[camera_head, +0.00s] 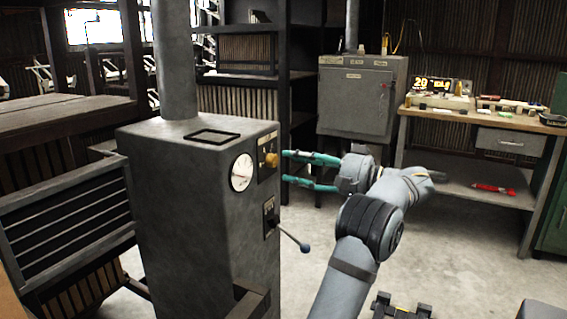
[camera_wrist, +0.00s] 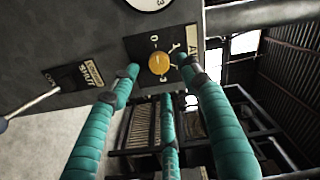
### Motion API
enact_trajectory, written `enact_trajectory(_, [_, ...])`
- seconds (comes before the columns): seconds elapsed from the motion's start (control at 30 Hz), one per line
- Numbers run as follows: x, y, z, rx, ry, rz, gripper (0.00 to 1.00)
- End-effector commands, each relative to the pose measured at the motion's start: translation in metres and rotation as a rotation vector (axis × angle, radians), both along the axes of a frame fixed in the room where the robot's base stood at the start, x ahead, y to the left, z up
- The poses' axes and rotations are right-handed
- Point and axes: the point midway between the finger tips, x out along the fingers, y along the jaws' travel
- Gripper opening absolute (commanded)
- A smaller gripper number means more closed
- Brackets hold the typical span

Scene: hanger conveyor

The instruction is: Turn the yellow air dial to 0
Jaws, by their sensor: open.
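The yellow air dial (camera_head: 271,160) is a round knob on a dark label plate on the side of a grey metal cabinet (camera_head: 190,225). In the wrist view the dial (camera_wrist: 158,64) is near the top middle, with white markings around it. Which marking it points to is too small to tell. My gripper (camera_head: 284,167) has teal fingers and is open, pointing left at the dial. In the wrist view the fingertips of my gripper (camera_wrist: 159,67) lie on either side of the dial, with a third finger below. I cannot tell whether any finger touches it.
A round white gauge (camera_head: 241,172) sits left of the dial. A lever with a blue ball end (camera_head: 304,247) sticks out below; its SHUT label (camera_wrist: 80,75) shows in the wrist view. A workbench (camera_head: 480,120) stands at the back right. The floor between is mostly clear.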

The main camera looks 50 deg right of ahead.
Motion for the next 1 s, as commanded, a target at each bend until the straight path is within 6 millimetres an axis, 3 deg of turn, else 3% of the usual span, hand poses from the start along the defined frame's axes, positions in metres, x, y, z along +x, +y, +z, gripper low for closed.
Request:
enact_trajectory(0.2, [-0.046, -0.008, 0.000, 0.000, 0.001, -0.003, 0.46])
enact_trajectory(0.4, [-0.069, -0.011, 0.000, -0.001, -0.001, -0.001, 0.46])
enact_trajectory(0.8, [-0.073, -0.011, 0.000, -0.001, -0.001, 0.001, 0.46])
enact_trajectory(1.0, [-0.061, -0.009, 0.000, -0.001, 0.000, 0.004, 0.46])
